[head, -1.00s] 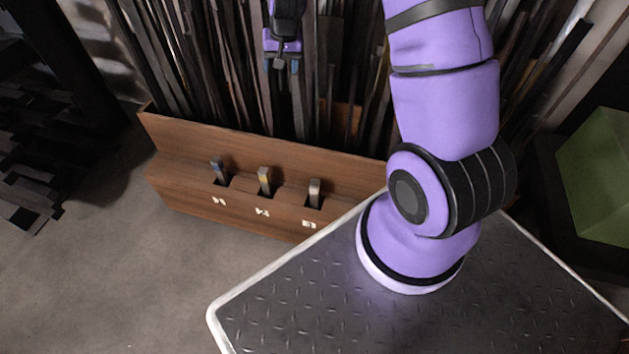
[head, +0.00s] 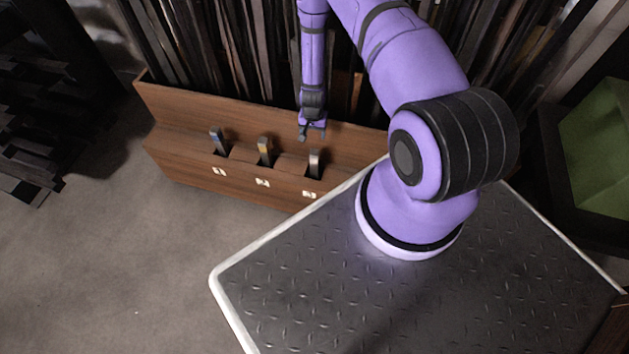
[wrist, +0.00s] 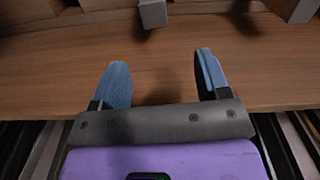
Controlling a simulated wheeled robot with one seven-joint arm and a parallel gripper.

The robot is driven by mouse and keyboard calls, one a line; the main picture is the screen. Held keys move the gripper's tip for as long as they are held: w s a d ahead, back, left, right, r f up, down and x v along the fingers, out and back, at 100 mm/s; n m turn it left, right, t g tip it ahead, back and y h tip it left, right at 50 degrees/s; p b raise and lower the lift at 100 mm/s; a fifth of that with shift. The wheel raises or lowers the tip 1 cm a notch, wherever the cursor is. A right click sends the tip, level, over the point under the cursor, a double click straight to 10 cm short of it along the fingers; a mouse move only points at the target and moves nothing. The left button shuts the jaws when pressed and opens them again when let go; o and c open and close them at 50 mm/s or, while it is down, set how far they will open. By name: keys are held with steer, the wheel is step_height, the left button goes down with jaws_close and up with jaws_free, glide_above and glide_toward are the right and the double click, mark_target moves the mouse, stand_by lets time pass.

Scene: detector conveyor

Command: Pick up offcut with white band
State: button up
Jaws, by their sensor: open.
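The offcut with the white band (head: 314,163) stands upright in slot 3, the right-hand slot of the wooden rack (head: 162,107) in the head view. My gripper (head: 312,135) is open and empty, behind and a little above this offcut, apart from it. In the wrist view, my gripper's two blue fingers (wrist: 160,80) are spread over the bare wooden ledge. The grey end of an offcut (wrist: 153,13) shows ahead, between the lines of the fingers. Its band cannot be made out there.
An offcut with a blue band (head: 217,141) and one with a yellow band (head: 264,150) stand in slots 1 and 2. Dark upright bars (head: 230,60) crowd the space behind the rack. A green box (head: 600,140) is at the right. Clear floor lies at left.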

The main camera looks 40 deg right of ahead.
mark_target(315, 152)
steer(key=shift+s+a+f, duration=0.1)
steer(key=shift+s+f, duration=0.05)
steer(key=shift+f, duration=1.8)
steer(key=shift+s+d+f, duration=0.1)
steer(key=shift+s+f, duration=0.1)
steer(key=shift+f, duration=1.75)
steer(key=shift+s+a+f, duration=0.1)
steer(key=shift+s+f, duration=0.05)
steer(key=shift+f, duration=1.8)
jaws_close()
